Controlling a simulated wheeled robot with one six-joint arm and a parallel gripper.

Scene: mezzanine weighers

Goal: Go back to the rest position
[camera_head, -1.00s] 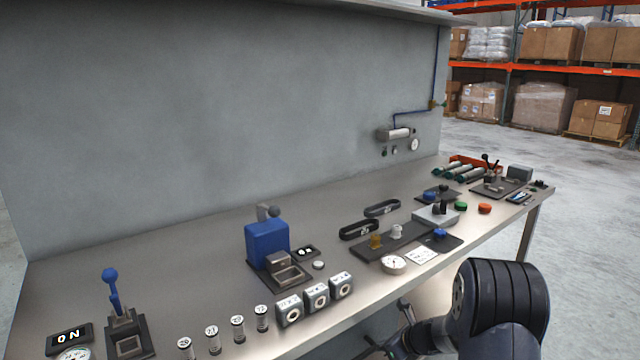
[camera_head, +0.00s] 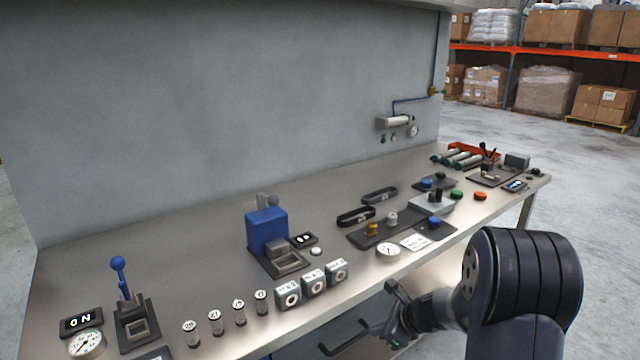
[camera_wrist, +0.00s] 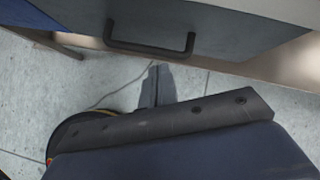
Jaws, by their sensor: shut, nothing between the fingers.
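My gripper (camera_wrist: 157,78) shows in the wrist view with its two fingers together and nothing between them. It points over the pale tiled floor, below a grey drawer front with a dark bar handle (camera_wrist: 150,48). The fingertips are apart from the handle in the picture. In the head view my arm is folded at the lower right, in front of the bench's front edge. The handle (camera_head: 345,341) also shows there, left of my wrist. The fingertips are hard to make out in the head view.
A steel bench (camera_head: 180,255) runs along a grey wall panel. It carries a blue lever (camera_head: 118,276), a blue press (camera_head: 267,230), several small weights, dials and knobs. Shelving with boxes (camera_head: 540,90) stands at the back right. Open floor (camera_head: 585,190) lies to the right.

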